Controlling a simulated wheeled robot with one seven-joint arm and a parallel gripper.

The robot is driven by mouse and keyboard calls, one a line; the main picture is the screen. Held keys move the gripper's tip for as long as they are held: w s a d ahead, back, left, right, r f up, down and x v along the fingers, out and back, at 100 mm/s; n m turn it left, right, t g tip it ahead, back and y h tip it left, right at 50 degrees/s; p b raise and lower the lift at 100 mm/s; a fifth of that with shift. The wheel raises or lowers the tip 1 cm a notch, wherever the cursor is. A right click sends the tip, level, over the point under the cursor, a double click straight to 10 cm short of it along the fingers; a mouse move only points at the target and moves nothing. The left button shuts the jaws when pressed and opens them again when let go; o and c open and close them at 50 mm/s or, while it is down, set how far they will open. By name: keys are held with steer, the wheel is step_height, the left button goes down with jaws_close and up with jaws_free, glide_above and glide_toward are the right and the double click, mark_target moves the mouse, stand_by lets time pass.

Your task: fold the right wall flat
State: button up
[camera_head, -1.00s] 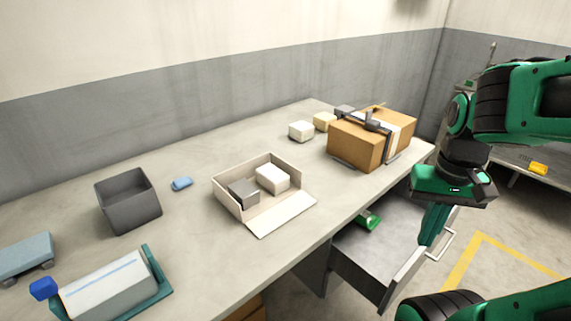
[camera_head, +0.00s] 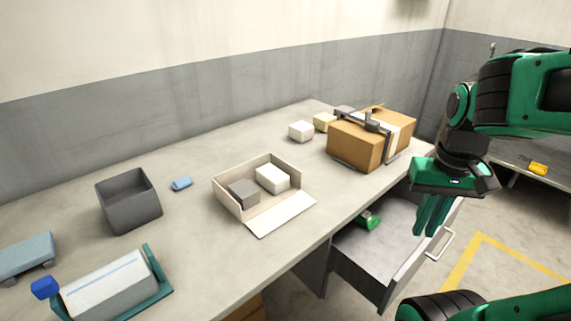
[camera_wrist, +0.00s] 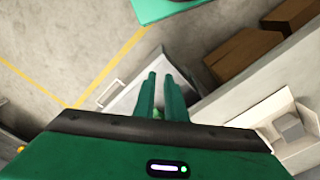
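A cream box (camera_head: 228,201) stands on the desk in the head view. Its left, back and right walls (camera_head: 287,171) stand up. Its front panel (camera_head: 280,214) lies flat on the desk. A grey block (camera_head: 243,192) and a white block (camera_head: 272,177) sit inside. Part of the box (camera_wrist: 262,113) shows at the right edge of the wrist view. My gripper (camera_head: 430,234) hangs to the right of the desk, over the open drawer's side, well apart from the box. In the wrist view, its fingers (camera_wrist: 160,76) are a little apart with nothing between them.
A taped cardboard box (camera_head: 355,142) and two small cream blocks stand behind. An open drawer (camera_head: 362,250) juts from the desk, holding a green item (camera_head: 368,220). A grey bin (camera_head: 129,203) and blue block (camera_head: 182,183) stand left. Desk around the flat panel is clear.

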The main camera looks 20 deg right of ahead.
steer(key=w+r+n, duration=0.2)
steer(key=w, duration=0.8)
steer(key=n+t+y, duration=0.2)
steer(key=n+t, duration=0.2)
steer(key=n, duration=0.4)
glide_toward(285, 163)
steer(key=x, duration=1)
steer(key=shift+w+f, duration=0.1)
steer(key=shift+w, duration=0.05)
steer(key=shift+c, duration=0.6)
jaws_close()
